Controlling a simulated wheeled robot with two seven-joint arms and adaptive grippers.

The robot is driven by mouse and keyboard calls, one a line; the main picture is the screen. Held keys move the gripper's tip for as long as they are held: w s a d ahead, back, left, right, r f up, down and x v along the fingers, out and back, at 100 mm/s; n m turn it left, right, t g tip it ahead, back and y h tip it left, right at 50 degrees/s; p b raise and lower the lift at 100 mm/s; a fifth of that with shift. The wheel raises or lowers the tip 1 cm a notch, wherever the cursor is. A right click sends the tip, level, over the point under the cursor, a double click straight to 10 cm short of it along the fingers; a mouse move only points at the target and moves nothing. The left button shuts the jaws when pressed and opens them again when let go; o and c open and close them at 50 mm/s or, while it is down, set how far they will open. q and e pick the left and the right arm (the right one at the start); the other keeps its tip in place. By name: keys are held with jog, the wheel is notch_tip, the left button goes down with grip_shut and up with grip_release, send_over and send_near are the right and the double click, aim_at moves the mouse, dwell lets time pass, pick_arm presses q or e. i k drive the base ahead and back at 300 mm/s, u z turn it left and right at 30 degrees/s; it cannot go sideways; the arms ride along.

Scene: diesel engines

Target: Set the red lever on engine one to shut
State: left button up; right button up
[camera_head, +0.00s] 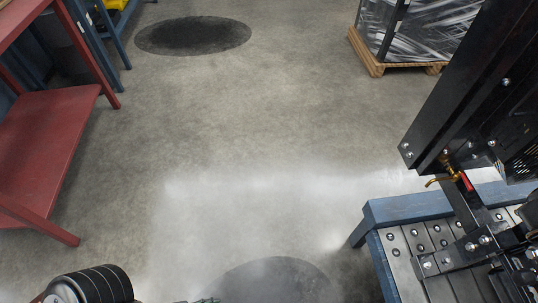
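A small red lever (466,181) sits on a brass valve (443,180) with a curved spout, low on the near side of a black engine (460,95) at the right. The lever is small here, and I cannot tell whether it stands at open or shut. No engine number shows.
The engine is above a blue-framed stand (405,209) with a slatted metal top. A red shelf unit (45,150) stands at the left. A wrapped load on a wooden pallet (375,62) is at the back right. The middle concrete floor (250,130) is clear, with dark round stains.

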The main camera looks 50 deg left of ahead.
aim_at(461, 173)
jog(key=z, duration=1.15)
jog(key=i, duration=0.6)
jog(key=u, duration=2.4)
